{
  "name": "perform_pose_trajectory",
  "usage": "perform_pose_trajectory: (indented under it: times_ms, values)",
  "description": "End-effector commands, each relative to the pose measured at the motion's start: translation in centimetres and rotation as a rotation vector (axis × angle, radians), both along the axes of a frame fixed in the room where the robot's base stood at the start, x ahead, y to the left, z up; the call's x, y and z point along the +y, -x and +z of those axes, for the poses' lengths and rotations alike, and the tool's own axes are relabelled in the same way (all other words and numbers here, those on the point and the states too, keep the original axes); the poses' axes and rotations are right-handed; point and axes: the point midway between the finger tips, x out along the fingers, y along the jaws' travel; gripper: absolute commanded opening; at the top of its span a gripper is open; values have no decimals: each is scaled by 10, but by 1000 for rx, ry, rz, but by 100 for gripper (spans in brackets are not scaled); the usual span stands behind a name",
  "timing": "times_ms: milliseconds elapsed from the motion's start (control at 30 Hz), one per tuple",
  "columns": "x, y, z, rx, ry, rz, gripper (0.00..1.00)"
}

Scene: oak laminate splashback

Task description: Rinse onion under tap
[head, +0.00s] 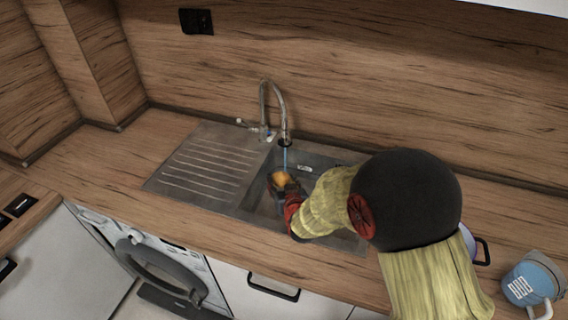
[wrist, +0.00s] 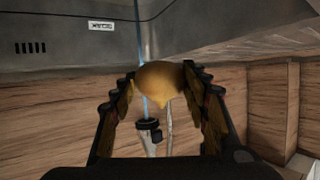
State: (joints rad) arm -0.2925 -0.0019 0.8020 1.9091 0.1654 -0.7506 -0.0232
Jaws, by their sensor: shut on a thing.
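A golden-brown onion (head: 281,178) is between the fingers of my gripper (head: 284,188), over the sink basin (head: 256,196). In the wrist view the onion (wrist: 162,82) sits between the two dark fingertips of my gripper (wrist: 160,88), which is shut on it. The curved metal tap (head: 283,105) stands behind the basin. A thin blue stream of water (head: 285,158) runs down from its spout towards the onion. In the wrist view the stream (wrist: 140,50) passes by the onion's left side; I cannot tell whether it touches the onion.
A ribbed drainboard (head: 205,170) lies left of the basin. A blue mug (head: 530,281) stands on the counter at the far right, with a purplish handled item (head: 482,252) partly hidden behind my arm. A wooden splashback (head: 350,80) rises behind. The left counter is clear.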

Motion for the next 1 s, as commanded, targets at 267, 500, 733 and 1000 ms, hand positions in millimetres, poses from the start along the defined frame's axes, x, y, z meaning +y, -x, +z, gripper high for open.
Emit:
perform_pose_trajectory:
  times_ms: [267,500,733,1000]
  values:
    - [0,0,1,-1,0,0,18]
    - [3,11,12,-2,-1,1,18]
    - [6,27,24,-1,0,1,18]
    - [10,45,39,-1,-1,1,18]
